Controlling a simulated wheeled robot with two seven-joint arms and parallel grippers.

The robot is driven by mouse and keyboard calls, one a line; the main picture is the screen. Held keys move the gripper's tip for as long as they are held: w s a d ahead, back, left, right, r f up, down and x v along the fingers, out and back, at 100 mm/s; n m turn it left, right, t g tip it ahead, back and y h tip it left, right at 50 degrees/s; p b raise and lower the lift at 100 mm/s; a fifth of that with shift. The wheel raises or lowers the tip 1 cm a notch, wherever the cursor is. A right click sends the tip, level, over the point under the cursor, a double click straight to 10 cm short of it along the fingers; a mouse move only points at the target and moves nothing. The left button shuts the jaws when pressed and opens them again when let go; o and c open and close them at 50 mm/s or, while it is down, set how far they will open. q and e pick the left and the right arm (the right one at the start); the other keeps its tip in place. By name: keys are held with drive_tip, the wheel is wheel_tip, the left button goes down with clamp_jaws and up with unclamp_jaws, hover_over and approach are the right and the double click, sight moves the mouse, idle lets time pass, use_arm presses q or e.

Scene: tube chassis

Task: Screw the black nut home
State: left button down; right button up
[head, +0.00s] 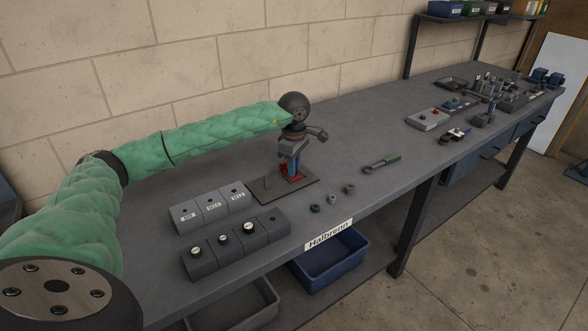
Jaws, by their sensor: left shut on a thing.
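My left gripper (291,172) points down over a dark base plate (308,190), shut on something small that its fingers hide. Something red shows at the fingertips, just above the plate. I cannot make out a black nut there. A thin upright pin (265,183) stands on the left of the plate, apart from the gripper. On the bench to the right of the plate lie a dark greenish nut (315,208) and two grey nuts, one nearer (333,199) and one farther (350,188). My right gripper is not in view.
Three labelled grey blocks (212,207) and a front row of blocks with round tops (223,253) stand left of the plate. A blue bin (331,258) sits below the bench. The back middle of the bench (350,125) is clear.

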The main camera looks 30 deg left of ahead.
use_arm(q)
drive_tip(key=shift+f+m+b, duration=0.15)
drive_tip(key=shift+m+b, duration=0.4)
drive_tip(key=shift+m, duration=1.15)
